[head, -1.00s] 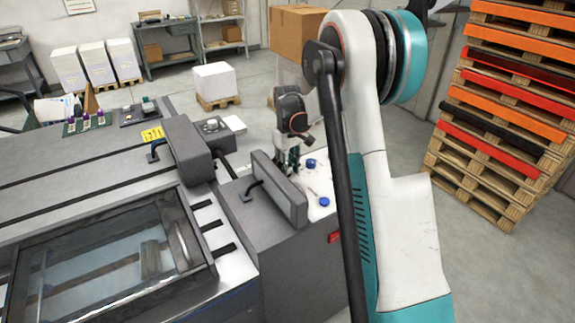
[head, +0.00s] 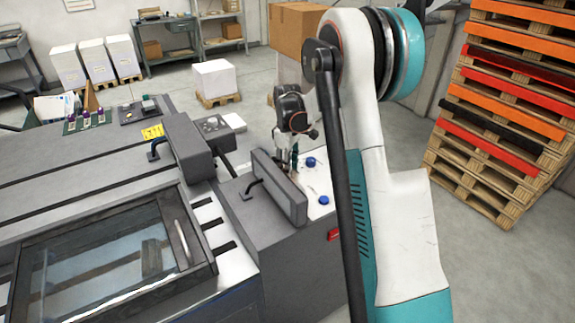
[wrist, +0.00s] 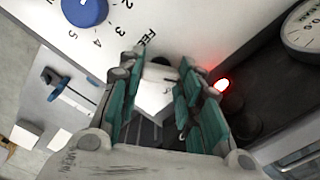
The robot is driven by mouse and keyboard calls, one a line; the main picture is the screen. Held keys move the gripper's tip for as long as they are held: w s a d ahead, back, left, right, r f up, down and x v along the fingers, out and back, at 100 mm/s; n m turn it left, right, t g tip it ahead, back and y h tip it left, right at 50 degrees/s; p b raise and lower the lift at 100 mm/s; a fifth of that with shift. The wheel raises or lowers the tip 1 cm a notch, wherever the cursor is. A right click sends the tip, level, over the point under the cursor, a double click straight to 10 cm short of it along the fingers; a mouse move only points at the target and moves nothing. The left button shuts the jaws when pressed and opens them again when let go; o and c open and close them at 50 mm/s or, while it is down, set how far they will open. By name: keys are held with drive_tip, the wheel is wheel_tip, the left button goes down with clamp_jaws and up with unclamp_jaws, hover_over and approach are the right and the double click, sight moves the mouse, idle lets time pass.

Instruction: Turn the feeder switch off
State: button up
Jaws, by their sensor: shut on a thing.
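The feeder switch (wrist: 160,61) shows in the wrist view as a small dark piece between my fingertips, beside printed lettering that starts "FEE". The fingers hide most of it, so I cannot read its position. My gripper (wrist: 160,72) has its green-padded fingers on both sides of it and is shut on it. In the head view my gripper (head: 294,160) points down at the white control panel (head: 318,182), and the switch is hidden there.
A blue dial (wrist: 84,10) with printed numbers is close by on the panel. A red lamp (wrist: 222,85) glows right of my fingers, and a round gauge (wrist: 304,26) is at the upper right. A grey raised block (head: 280,190) stands left of my gripper.

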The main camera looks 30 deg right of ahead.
drive_tip(key=o, duration=1.1)
drive_tip(key=shift+c, duration=0.2)
drive_tip(key=shift+r, duration=0.1)
wheel_tip(320, 180, up, 12)
